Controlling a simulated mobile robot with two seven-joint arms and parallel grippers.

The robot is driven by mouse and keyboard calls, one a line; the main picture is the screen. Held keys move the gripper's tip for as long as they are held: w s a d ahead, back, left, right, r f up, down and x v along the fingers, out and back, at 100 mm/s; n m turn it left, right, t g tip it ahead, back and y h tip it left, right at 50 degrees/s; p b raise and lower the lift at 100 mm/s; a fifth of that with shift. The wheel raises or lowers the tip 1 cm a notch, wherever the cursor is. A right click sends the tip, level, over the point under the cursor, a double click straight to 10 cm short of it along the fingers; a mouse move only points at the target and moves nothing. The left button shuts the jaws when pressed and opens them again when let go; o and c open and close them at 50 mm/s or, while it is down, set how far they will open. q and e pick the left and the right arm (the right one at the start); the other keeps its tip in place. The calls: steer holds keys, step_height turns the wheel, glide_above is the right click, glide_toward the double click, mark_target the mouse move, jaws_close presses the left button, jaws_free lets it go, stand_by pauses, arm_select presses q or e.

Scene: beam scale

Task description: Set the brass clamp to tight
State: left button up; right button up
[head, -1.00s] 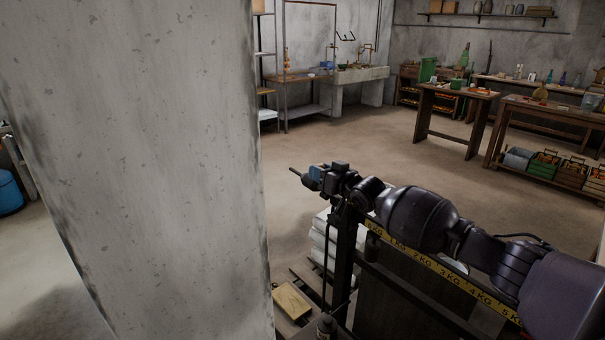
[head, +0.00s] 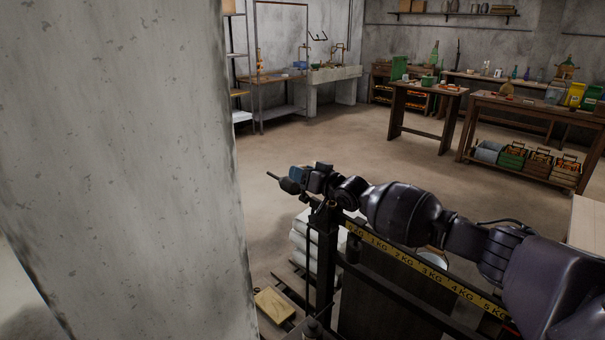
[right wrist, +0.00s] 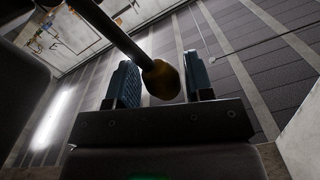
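My right gripper (head: 291,180) is at the left end of the beam scale's yellow-marked beam (head: 420,267), above the dark post. In the right wrist view my right gripper (right wrist: 162,78) has its two fingers apart. A brass-coloured rounded knob (right wrist: 161,80) on a dark rod lies between them, with a visible gap at the right finger. I cannot tell whether this knob is part of the brass clamp. In the head view a thin rod sticks out left of the gripper. No other clamp part shows clearly. My left gripper is out of view.
A wide grey pillar (head: 120,170) fills the left of the head view, close to the gripper. White sacks (head: 304,243) and a wooden block (head: 274,306) sit low by the scale. Workbenches (head: 430,92) stand at the back. The floor between is clear.

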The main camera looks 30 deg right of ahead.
steer(key=shift+o, duration=0.7)
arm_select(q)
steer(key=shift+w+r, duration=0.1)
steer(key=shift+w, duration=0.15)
arm_select(e)
steer(key=shift+r, duration=0.1)
steer(key=shift+r, duration=0.2)
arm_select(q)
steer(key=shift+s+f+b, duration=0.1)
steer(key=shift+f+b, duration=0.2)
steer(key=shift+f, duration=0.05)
arm_select(e)
step_height(320, 180, up, 20)
steer(key=shift+f, duration=0.25)
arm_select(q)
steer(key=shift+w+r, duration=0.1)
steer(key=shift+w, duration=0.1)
